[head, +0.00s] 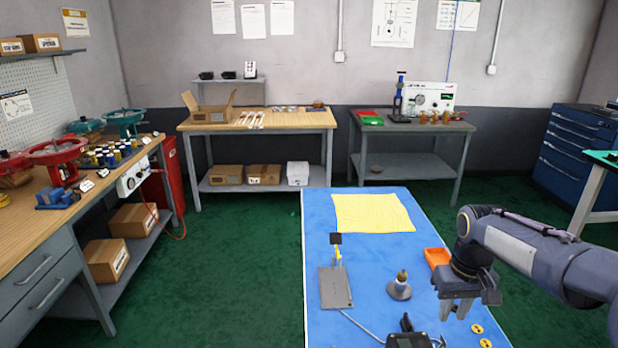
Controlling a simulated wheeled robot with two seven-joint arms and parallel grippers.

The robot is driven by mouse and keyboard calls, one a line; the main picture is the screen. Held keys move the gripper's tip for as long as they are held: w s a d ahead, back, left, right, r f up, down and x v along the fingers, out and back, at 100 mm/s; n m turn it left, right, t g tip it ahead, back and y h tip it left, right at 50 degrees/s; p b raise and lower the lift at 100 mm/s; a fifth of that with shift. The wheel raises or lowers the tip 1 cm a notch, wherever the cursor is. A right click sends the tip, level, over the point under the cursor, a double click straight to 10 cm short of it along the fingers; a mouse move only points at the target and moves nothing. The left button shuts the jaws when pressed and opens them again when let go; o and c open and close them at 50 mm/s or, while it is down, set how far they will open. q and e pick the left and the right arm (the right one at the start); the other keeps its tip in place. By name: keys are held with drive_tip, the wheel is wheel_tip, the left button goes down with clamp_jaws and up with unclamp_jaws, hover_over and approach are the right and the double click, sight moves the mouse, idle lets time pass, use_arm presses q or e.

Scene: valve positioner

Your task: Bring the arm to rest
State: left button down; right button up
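My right arm comes in from the right over the blue-topped table (325,220). Its gripper (457,308) points down above the right part of the table. Its two fingers look apart, with nothing seen between them. My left gripper is not in view. No task object is named beyond the arm itself.
On the blue table are a yellow cloth (372,213), a grey plate with a small upright stand (336,288), a small round-based part (400,287), an orange tray (436,258), yellow discs (477,328) and a dark device (408,340). Benches line the walls.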

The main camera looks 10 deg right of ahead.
drive_tip(key=s+a+t+y, duration=0.3)
drive_tip(key=s+a+t, duration=0.2)
drive_tip(key=s+a, duration=1)
drive_tip(key=s, duration=0.4)
drive_tip(key=shift+s+a+y, duration=0.25)
drive_tip(key=shift+a+y, duration=0.05)
